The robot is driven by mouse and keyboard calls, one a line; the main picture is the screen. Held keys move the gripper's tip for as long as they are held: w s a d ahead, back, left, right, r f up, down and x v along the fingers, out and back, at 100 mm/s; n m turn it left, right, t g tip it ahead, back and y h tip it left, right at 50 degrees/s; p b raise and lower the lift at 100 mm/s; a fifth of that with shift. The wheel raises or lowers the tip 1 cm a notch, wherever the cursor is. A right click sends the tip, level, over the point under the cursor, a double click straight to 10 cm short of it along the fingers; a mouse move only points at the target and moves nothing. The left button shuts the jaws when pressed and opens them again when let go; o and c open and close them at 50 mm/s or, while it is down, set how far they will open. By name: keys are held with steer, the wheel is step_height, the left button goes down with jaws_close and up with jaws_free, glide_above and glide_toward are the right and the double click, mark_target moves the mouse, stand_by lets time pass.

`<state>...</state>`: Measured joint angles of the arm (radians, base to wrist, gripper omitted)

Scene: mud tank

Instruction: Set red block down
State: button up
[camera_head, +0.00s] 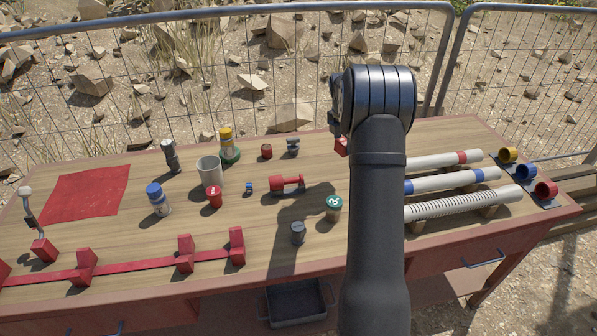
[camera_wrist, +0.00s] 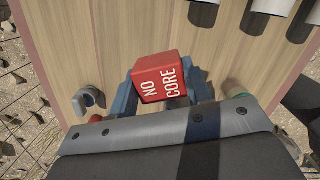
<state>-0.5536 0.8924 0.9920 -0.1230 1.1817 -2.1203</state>
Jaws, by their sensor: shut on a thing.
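The red block (camera_wrist: 160,78), lettered "NO CORE" in white, sits between the two blue-grey fingers of my gripper (camera_wrist: 163,92) in the wrist view. My gripper is shut on it. In the head view only a small red part of the block (camera_head: 341,147) shows left of my arm, near the back of the wooden table (camera_head: 260,235). My arm hides the rest of the block and most of the gripper. I cannot tell the exact gap between block and table.
A red mat (camera_head: 85,192) lies bare at the left. White tubes (camera_head: 450,180) lie at the right beside coloured rings. A red rail (camera_head: 130,266) runs along the front left. A wire fence stands behind.

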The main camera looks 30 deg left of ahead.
steer(key=s+a+n, duration=0.3)
steer(key=s+n, duration=0.1)
steer(key=s, duration=0.1)
glide_above(294, 173)
steer(key=shift+n+y, duration=0.3)
steer(key=shift+n, duration=0.1)
steer(key=f, duration=0.7)
steer(key=shift+s+d, duration=0.1)
steer(key=shift+s, duration=0.15)
steer(key=shift+f, duration=2)
steer(key=shift+f, duration=0.1)
steer(key=o, duration=1)
